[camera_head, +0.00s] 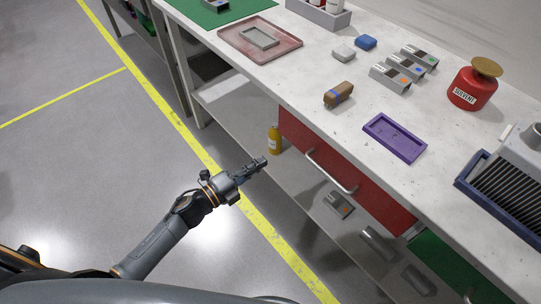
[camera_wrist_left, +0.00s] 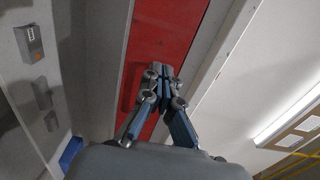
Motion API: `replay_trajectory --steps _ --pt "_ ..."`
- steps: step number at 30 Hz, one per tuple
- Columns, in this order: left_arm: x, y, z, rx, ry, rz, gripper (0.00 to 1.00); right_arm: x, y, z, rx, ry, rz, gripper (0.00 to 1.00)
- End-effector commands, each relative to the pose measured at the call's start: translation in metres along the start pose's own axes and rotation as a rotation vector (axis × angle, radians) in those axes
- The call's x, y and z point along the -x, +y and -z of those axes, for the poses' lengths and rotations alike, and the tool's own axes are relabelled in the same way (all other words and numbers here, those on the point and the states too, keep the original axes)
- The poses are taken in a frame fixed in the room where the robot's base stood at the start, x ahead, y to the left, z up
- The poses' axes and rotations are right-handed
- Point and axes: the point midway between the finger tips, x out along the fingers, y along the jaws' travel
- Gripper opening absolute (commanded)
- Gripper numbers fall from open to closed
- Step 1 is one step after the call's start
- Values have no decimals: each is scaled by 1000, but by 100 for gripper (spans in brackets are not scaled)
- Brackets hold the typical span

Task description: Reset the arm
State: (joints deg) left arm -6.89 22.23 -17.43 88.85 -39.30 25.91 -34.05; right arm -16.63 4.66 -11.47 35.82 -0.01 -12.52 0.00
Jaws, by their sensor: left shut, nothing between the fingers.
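My left arm comes in from the left in the head view. Its gripper (camera_head: 258,162) is shut and empty, held over the floor side of the workbench, in front of the lower shelf and left of the red drawer (camera_head: 318,150). In the left wrist view the fingers of the left gripper (camera_wrist_left: 163,72) are together with nothing between them, and the red drawer front (camera_wrist_left: 165,35) is behind them. The drawer has a pale bar handle (camera_head: 330,173). My right gripper is not in view.
The bench top (camera_head: 290,80) holds a purple tray (camera_head: 395,138), a brown block (camera_head: 338,94), a red solvent can (camera_head: 472,88), grey fixtures (camera_head: 405,68) and a reddish tray (camera_head: 232,42). A yellow bottle (camera_head: 274,140) and grey parts are on the lower shelf. Floor left of the bench is clear.

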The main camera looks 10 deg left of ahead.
Motion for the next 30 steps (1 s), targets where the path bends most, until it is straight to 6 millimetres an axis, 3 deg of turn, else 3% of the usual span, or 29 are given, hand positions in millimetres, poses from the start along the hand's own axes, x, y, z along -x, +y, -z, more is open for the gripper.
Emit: replay_trajectory --steps 10,14,17,22,26,30 --pt "12 2 -1 9 -6 -4 0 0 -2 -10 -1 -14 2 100" --pt "21 30 -12 123 -82 -65 0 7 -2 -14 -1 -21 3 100" --pt "42 82 -26 315 -216 -164 0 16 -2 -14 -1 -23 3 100" --pt "111 191 -25 702 -517 -362 0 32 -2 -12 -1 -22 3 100" --pt "177 262 3 959 -748 -501 0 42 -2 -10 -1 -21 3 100" --pt "254 318 53 1199 -997 -637 0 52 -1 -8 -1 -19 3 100"
